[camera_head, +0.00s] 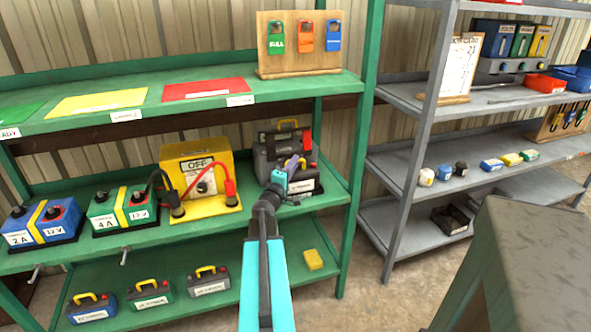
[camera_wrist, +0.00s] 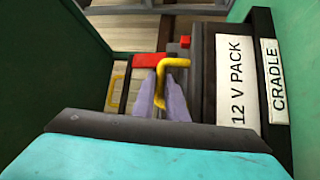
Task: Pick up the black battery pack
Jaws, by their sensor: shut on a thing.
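The black battery pack (camera_wrist: 237,95) has a yellow carry handle (camera_wrist: 178,66) and a white label reading "12 V PACK". It sits beside a dark edge labelled "CRADLE" (camera_wrist: 274,78). My gripper (camera_wrist: 165,98) is shut on the yellow handle, with one pale purple finger on each side of it. In the head view my gripper (camera_head: 297,162) reaches the right part of the green rack's middle shelf, in front of the dark pack. My wrist hides part of the pack there. I cannot tell whether the pack is clear of its cradle.
A yellow box (camera_head: 199,177) marked "OFF", with red and black leads, stands just left. Blue and green battery units (camera_head: 123,210) stand farther left. The green rack's upper shelf (camera_head: 310,86) is above, and its right post (camera_head: 362,150) is close. Small packs (camera_head: 150,294) stand on the lower shelf.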

